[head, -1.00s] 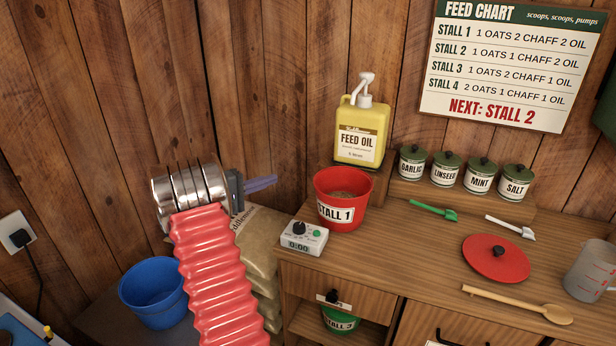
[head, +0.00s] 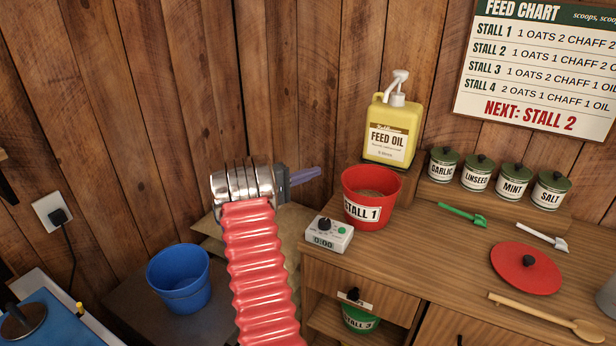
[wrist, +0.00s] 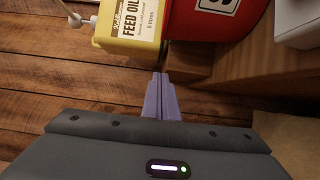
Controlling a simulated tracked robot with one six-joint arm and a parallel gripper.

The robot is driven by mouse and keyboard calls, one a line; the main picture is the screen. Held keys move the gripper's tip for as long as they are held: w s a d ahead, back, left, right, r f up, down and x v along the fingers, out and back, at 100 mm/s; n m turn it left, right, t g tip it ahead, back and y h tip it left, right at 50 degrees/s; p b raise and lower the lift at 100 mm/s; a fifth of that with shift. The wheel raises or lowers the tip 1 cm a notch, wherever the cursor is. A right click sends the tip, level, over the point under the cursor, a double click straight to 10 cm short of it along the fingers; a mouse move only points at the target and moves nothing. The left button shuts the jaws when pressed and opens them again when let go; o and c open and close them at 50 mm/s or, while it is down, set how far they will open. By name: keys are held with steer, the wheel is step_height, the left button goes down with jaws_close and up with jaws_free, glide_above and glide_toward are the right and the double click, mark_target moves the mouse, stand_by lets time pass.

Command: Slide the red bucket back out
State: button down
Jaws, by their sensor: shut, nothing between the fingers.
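The red bucket (head: 370,212), labelled STALL 1, stands upright on the wooden counter, under the spout side of the yellow feed oil jug (head: 389,132). It holds some feed. My gripper (head: 318,171) is shut and empty, to the left of the bucket and apart from it, about level with its rim in the head view. In the wrist view my gripper's purple fingers (wrist: 161,82) are together, and the bucket (wrist: 212,22) shows beyond them at the top, its far part cut off by the frame. The feed oil jug (wrist: 130,20) is beside it.
A white timer box (head: 328,236) sits at the counter's left edge, close before the bucket. The red lid (head: 526,270), green scoop (head: 462,214), white scoop and wooden spoon lie to the right. A blue bucket (head: 180,282) stands lower left. Several labelled jars line the back.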

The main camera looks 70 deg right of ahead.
steer(key=s+d, duration=0.4)
steer(key=s, duration=0.3)
steer(key=shift+s, duration=0.2)
stand_by(0.5)
steer(key=s+a, duration=0.3)
steer(key=s, duration=0.7)
steer(key=s+a, duration=0.4)
steer(key=s, duration=0.7)
steer(key=shift+s+a, duration=0.15)
steer(key=shift+a, duration=0.15)
